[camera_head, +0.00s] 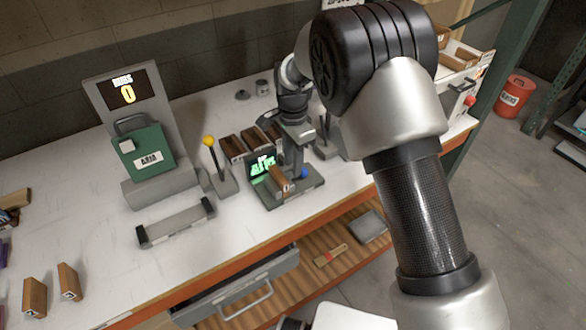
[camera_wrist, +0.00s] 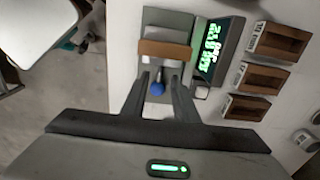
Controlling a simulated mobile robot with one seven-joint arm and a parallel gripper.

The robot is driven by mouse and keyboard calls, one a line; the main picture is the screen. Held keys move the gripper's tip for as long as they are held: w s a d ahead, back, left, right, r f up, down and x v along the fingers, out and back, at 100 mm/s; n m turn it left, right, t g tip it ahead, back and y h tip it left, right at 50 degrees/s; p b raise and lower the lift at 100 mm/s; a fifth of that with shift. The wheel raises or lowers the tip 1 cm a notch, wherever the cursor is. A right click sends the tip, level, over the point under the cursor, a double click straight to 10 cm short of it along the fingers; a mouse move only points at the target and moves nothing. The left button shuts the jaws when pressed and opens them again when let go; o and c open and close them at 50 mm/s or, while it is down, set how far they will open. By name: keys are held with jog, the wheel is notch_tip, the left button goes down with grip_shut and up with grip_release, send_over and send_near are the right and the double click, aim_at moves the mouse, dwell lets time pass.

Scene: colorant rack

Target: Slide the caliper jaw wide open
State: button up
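The caliper appears to be the grey bench device (camera_head: 312,182) with a lit green readout (camera_head: 263,166). A brown block (camera_head: 279,179) sits across its bed, also seen in the wrist view (camera_wrist: 165,50). A blue ball knob (camera_head: 303,173), seen in the wrist view (camera_wrist: 157,89) too, probably belongs to the sliding jaw. My gripper (camera_wrist: 159,80) is over the device with its fingers apart. The knob shows between the fingers with a gap on either side. I cannot tell whether a finger touches it. The jaw faces are partly hidden.
Brown colorant blocks (camera_wrist: 272,78) stand close beside the readout. A yellow-knobbed lever (camera_head: 210,142) stands left of the device, near a display stand (camera_head: 127,95) with a green box. A grey bar with black ends (camera_head: 176,222) lies in front. An open drawer (camera_head: 245,287) juts out below.

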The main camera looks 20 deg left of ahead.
aim_at(305, 171)
jog(key=shift+f, duration=1.75)
grip_shut()
